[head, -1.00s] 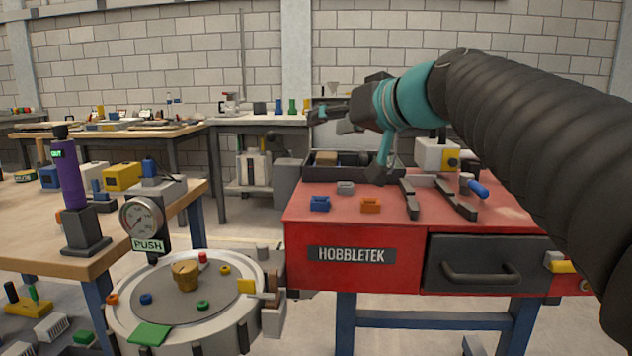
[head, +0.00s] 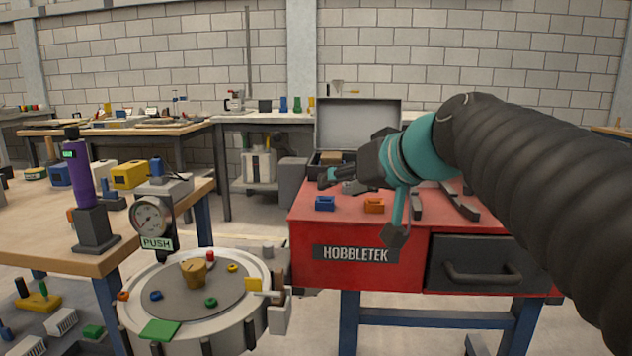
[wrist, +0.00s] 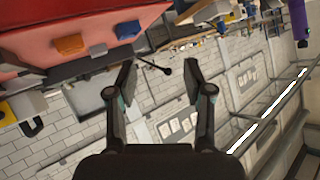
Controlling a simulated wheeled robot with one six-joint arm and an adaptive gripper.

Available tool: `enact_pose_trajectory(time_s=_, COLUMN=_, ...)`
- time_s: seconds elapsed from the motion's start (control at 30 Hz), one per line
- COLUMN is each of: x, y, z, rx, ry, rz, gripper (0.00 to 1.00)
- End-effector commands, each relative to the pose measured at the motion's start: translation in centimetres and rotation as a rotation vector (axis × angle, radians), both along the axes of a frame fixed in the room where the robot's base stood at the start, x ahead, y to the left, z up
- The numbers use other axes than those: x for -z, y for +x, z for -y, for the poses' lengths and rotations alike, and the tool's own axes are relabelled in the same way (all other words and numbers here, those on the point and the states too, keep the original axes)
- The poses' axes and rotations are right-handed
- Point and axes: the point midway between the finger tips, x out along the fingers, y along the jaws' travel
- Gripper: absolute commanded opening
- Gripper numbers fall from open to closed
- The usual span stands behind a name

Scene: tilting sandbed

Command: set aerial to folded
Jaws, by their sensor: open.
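I cannot pick out the aerial with certainty. A thin grey rod (head: 248,60) stands upright at the back bench in the head view; it may be the aerial, but its base is too small to read. My gripper (head: 360,206) is in the air over the front left of the red workbench, well in front of that rod. Its fingers are apart and nothing is between them. In the wrist view my gripper (wrist: 160,72) is also open, with a thin dark stick ending in a knob (wrist: 166,70) showing between the fingertips; I cannot tell its distance.
The red workbench (head: 340,235) bears a blue block (head: 325,203), an orange block (head: 374,205) and an open grey case (head: 358,122). A round drum with a gauge (head: 152,217) and a purple cylinder (head: 79,186) stand left. Floor between drum and back bench looks clear.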

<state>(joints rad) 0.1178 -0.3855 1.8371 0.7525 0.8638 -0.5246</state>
Motion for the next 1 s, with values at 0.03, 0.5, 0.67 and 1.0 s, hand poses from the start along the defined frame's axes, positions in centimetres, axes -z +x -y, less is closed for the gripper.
enact_pose_trajectory(time_s=0.03, x=0.0, y=0.0, z=0.0, rx=0.0, ry=0.0, rz=0.0, gripper=0.52)
enact_pose_trajectory(time_s=0.5, x=-1.8, y=9.2, z=-2.6, rx=0.093, ry=-0.072, rz=0.273, gripper=0.0)
enact_pose_trajectory(time_s=0.67, x=-2.7, y=13.4, z=-4.6, rx=0.173, ry=-0.127, rz=0.433, gripper=0.0)
enact_pose_trajectory(time_s=1.0, x=-4.1, y=18.0, z=-10.1, rx=0.379, ry=-0.259, rz=0.744, gripper=0.0)
